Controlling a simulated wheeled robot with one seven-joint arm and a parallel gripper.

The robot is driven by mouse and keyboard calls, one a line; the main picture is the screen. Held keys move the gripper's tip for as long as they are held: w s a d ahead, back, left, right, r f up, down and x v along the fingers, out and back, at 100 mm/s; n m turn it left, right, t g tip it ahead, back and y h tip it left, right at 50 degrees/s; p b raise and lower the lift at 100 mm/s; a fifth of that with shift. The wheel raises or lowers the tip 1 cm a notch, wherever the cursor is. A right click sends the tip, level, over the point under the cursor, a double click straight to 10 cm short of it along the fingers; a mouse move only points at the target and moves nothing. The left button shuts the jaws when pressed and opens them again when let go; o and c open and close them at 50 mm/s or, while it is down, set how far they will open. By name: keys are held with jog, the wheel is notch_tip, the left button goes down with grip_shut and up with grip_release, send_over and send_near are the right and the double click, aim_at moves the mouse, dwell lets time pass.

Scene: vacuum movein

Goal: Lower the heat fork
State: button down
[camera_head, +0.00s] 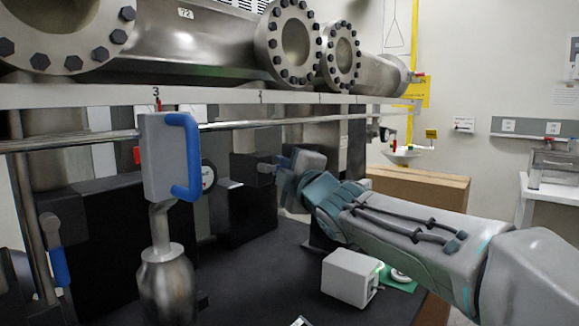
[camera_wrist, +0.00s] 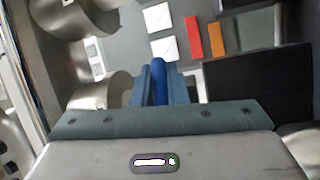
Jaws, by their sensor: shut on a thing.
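I cannot tell for sure which part is the heat fork; a blue handle (camera_wrist: 159,66) sits between my fingers in the wrist view. My gripper (camera_wrist: 161,84) is shut on it, with one finger on each side. In the head view my gripper (camera_head: 287,187) is right of centre, just below a grey lever head (camera_head: 306,160) on a short dark shaft. The gripped handle is mostly hidden there by my fingers.
A white box with a large blue handle (camera_head: 187,157) stands on a metal post in front, left of my gripper. Another blue handle (camera_head: 60,266) hangs at far left. A flanged steel pipe (camera_head: 205,45) runs above. A small white box (camera_head: 350,278) sits below my arm.

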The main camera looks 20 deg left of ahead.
jog(key=c, duration=1.4)
grip_release()
jog(key=shift+c, duration=0.2)
jog(key=p+v, duration=0.1)
jog(key=v, duration=1.2)
jog(key=shift+s+d+p, duration=0.25)
jog(key=shift+d+p, duration=0.1)
jog(key=shift+c, duration=0.3)
